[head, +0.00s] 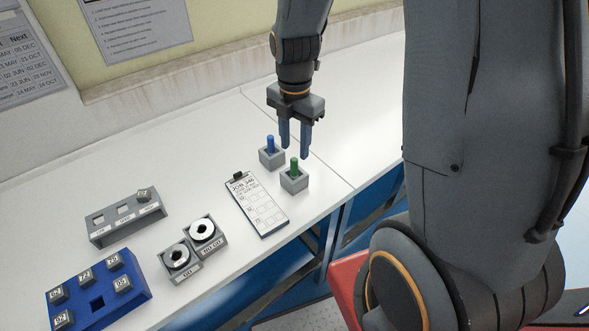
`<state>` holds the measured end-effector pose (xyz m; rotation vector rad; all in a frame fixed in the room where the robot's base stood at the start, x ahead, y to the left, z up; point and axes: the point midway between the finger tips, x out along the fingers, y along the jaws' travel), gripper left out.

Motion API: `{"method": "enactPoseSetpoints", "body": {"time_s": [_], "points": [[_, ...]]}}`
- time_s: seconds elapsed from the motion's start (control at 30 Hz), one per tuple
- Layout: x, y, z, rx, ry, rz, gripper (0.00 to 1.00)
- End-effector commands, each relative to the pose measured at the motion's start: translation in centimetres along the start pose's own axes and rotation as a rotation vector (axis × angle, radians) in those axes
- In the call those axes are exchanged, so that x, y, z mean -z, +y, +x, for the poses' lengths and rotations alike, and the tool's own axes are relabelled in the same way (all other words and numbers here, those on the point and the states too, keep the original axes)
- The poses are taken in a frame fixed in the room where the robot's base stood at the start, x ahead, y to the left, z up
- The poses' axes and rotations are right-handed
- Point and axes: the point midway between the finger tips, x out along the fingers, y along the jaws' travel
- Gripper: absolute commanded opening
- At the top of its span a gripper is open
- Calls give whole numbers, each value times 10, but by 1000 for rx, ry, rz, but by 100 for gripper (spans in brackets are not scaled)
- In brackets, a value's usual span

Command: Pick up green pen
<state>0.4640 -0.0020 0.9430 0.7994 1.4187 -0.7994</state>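The green pen (294,167) stands upright in a small grey square holder (294,183) near the bench's front edge. A blue pen (270,143) stands in a similar grey holder (271,159) just behind and to the left. My gripper (295,151) points down above and around the area of the two pens. Its two blue-grey fingers are apart with a visible gap and nothing shows between them. The fingertips appear close to the green pen's top, but I cannot tell the exact depth between them.
A clipboard (257,205) lies left of the holders. Two ring gauges, GO (178,257) and NO GO (203,230), sit further left, with a grey slotted block (103,236) and a blue block (77,306) with labelled pieces. The bench (340,130) is clear at right.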

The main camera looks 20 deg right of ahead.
Motion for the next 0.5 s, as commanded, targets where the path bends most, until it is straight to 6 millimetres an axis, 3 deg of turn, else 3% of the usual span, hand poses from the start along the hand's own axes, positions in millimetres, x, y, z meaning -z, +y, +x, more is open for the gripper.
{"method": "enactPoseSetpoints", "body": {"time_s": [0.5], "points": [[2, -1, 48, 3, 2, 3, 39]]}}
